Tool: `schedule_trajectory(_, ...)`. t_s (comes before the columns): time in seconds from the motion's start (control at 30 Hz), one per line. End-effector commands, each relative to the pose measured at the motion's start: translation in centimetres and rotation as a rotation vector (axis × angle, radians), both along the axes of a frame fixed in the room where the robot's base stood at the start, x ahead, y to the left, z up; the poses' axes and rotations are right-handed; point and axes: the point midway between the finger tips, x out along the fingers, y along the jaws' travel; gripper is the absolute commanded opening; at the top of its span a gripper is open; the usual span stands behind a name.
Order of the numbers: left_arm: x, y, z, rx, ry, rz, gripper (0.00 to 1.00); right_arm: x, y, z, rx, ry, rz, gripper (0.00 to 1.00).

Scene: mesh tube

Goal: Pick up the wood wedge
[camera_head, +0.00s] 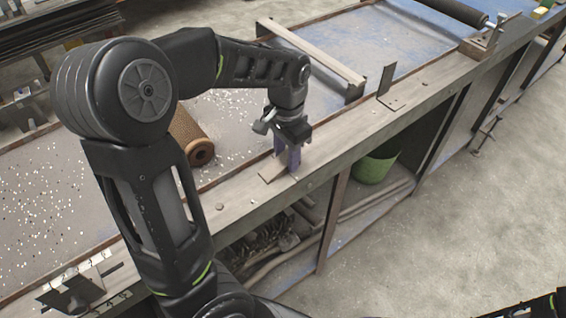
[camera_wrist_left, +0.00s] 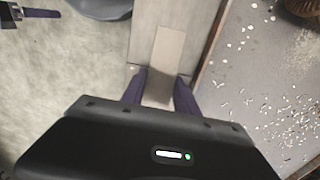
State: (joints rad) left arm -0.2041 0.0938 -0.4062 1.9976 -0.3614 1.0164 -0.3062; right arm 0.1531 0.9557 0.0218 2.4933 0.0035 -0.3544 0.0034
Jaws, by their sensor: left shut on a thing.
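The wood wedge (camera_head: 271,174) is a small, flat, light-brown piece on the wooden front ledge of the workbench. In the left wrist view the wedge (camera_wrist_left: 168,50) shows as a pale strip running away from between the fingers. My left gripper (camera_head: 288,162) points down at the ledge and is shut on the wedge, with a purple finger on each side of it in the left wrist view (camera_wrist_left: 160,90). The fingers hide part of the wedge. I cannot tell whether it is clear of the ledge. My right gripper is not in view; only a bit of dark arm shows at the lower right.
A brown mesh tube (camera_head: 191,137) lies on the bench just left of the gripper. A metal bracket (camera_head: 388,86) stands on the ledge to the right, near a wooden crossbar (camera_head: 315,58). A green bucket (camera_head: 375,164) sits under the bench. White scraps litter the bench top.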

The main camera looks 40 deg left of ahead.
Motion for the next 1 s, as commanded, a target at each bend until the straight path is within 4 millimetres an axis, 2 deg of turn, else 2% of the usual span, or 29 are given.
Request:
schedule_trajectory(0.03,0.0,0.0,0.0,0.000,0.000,0.000,0.13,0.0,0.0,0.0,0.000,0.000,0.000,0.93)
schedule_trajectory(0.2,0.0,0.0,0.0,0.000,0.000,0.000,0.00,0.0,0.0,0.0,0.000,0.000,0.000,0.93)
schedule_trajectory(0.57,0.1,0.0,0.4,0.000,-0.002,0.000,0.00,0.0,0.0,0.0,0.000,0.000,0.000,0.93)
schedule_trajectory(0.77,0.1,0.0,2.9,0.000,-0.006,0.000,0.00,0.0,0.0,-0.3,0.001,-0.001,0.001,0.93)
schedule_trajectory(1.0,0.1,0.0,7.6,0.000,-0.005,0.000,0.00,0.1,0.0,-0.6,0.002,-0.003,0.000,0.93)
